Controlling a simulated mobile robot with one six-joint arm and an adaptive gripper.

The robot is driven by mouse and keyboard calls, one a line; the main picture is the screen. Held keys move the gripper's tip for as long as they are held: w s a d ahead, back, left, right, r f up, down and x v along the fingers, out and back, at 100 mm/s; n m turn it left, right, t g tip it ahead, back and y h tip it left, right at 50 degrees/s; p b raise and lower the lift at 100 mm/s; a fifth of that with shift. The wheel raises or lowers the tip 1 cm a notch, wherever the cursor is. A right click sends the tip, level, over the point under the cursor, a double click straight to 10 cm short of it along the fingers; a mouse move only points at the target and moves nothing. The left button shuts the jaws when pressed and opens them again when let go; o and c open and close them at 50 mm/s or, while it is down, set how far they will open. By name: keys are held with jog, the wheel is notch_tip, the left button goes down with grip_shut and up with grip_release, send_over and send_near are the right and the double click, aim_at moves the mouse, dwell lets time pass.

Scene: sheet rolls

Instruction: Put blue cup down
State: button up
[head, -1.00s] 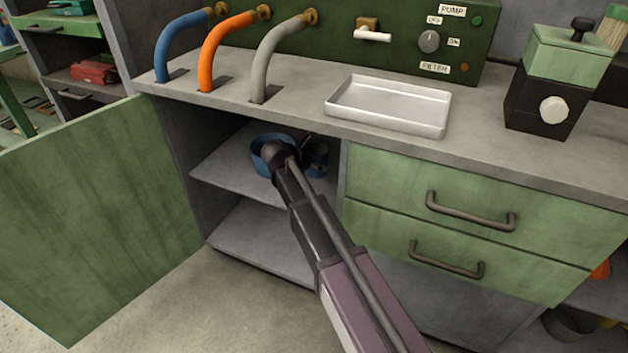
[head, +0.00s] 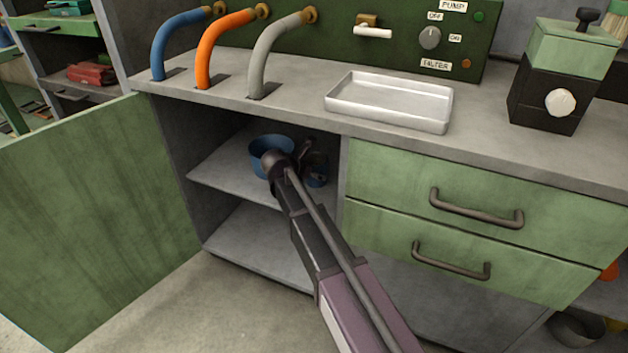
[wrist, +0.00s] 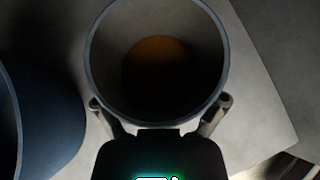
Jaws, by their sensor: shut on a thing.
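My gripper (head: 309,160) is inside the open cabinet, over the upper shelf (head: 228,178). It is shut on a small blue cup (head: 318,179), partly hidden behind my gripper in the head view. In the wrist view the cup's round rim and dark inside (wrist: 155,60) fill the middle, with an orange-brown patch at the bottom. My fingers (wrist: 160,108) are on either side of it. The cup looks upright. Whether its base touches the shelf I cannot tell.
A larger blue container (head: 268,146) stands left of the cup; it also shows in the wrist view (wrist: 40,125), apart from the cup. The cabinet door (head: 90,210) is open at left. Drawers (head: 470,190) are at right. A metal tray (head: 390,103) is on the counter above.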

jog(key=shift+f+b, duration=0.3)
jog(key=shift+f, duration=0.3)
jog(key=shift+f, duration=0.15)
jog(key=o, duration=0.9)
jog(key=shift+r, duration=0.2)
jog(key=shift+r, duration=0.1)
jog(key=shift+p+v, duration=3.7)
jog(key=shift+v, duration=2.3)
